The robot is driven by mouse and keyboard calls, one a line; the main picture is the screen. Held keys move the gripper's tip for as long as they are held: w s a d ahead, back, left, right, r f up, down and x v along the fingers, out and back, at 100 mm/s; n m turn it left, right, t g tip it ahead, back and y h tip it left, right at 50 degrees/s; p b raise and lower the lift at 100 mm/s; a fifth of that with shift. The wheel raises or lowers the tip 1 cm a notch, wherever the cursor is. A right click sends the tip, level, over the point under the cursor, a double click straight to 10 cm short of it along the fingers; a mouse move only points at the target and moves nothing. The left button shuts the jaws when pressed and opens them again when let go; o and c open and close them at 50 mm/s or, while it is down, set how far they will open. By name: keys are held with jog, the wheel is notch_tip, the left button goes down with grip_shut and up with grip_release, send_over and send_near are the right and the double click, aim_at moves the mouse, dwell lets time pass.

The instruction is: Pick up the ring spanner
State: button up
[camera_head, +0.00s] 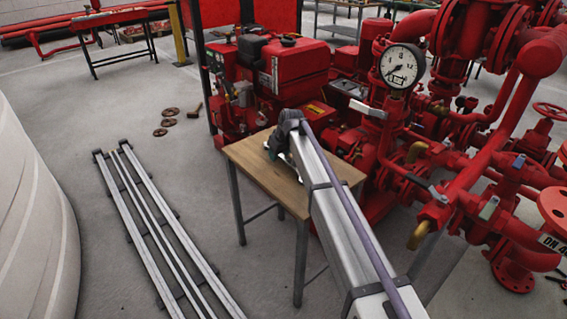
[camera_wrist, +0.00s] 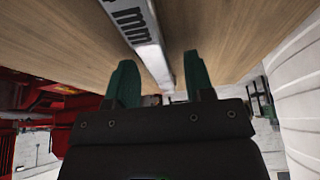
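The ring spanner (camera_wrist: 143,35) is a silver bar with dark "mm" lettering, lying on the wooden table top in the wrist view. It runs from the top edge down between the two green fingers of my gripper (camera_wrist: 160,60). The fingers are open, one on each side of the spanner, with a gap visible on both sides. I cannot tell how far above the table the fingertips are. In the head view my gripper (camera_head: 272,146) is low over the table, and my arm hides much of that area.
The small wooden table (camera_head: 250,165) stands beside a red pump engine (camera_head: 285,70) and red pipework with a pressure gauge (camera_head: 402,66). Metal rails (camera_head: 160,235) lie on the floor at left. The table's front left part is clear.

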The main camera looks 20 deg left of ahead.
grip_shut()
dwell(0.5)
